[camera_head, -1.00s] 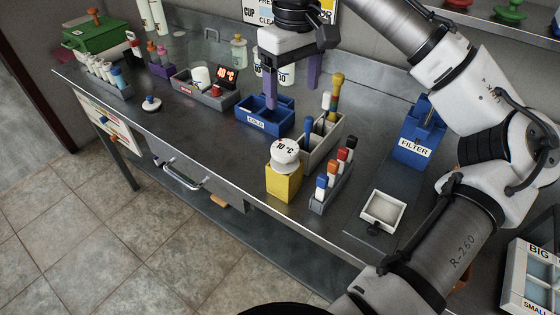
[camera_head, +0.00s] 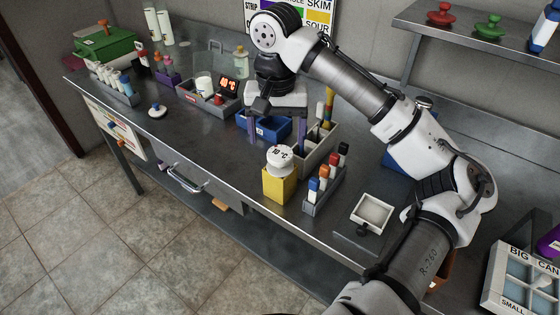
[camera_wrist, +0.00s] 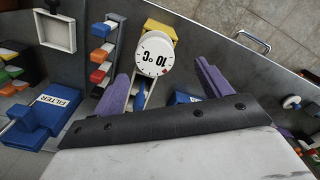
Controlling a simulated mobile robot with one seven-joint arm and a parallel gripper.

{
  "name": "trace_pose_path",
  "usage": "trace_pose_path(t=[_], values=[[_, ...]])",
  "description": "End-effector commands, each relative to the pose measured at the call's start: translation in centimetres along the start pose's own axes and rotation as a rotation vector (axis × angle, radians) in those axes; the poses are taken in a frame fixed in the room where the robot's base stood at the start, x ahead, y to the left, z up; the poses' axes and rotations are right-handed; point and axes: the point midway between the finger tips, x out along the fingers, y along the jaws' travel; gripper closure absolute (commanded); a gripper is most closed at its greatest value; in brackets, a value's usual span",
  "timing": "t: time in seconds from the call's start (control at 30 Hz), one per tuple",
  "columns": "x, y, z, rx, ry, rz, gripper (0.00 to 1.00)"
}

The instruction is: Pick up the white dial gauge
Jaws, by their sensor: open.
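The white dial gauge (camera_head: 280,158) reads "10 °C" and sits on top of a yellow block (camera_head: 279,185) near the front edge of the steel bench. It also shows in the wrist view (camera_wrist: 155,54), face toward the camera, with the yellow block (camera_wrist: 160,29) beyond it. My gripper (camera_head: 278,132) is behind the gauge in the head view, above the blue tray and grey bin. Its purple fingers are spread apart and empty. In the wrist view my gripper (camera_wrist: 163,75) has the gauge between and beyond the fingertips, with no visible contact.
A grey rack of coloured-top vials (camera_head: 325,188) stands right of the yellow block. A grey bin (camera_head: 318,154) and a blue tray (camera_head: 262,129) lie behind. A white square dish (camera_head: 372,213) is farther right. Bench left of the yellow block is clear.

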Motion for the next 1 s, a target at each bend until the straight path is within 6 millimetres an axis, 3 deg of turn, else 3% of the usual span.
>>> trace_pose_path(t=[0.23, 0.53, 0.8, 1.0], values=[[1.6, 0.2, 0.2, -0.001, -0.001, -0.001, 0.23], [5.6, 0.7, 0.5, -0.001, -0.001, 0.001, 0.23], [6.1, 0.7, 0.5, -0.001, 0.001, 0.0, 0.23], [6.1, 0.7, 0.5, -0.001, 0.001, 0.0, 0.48]])
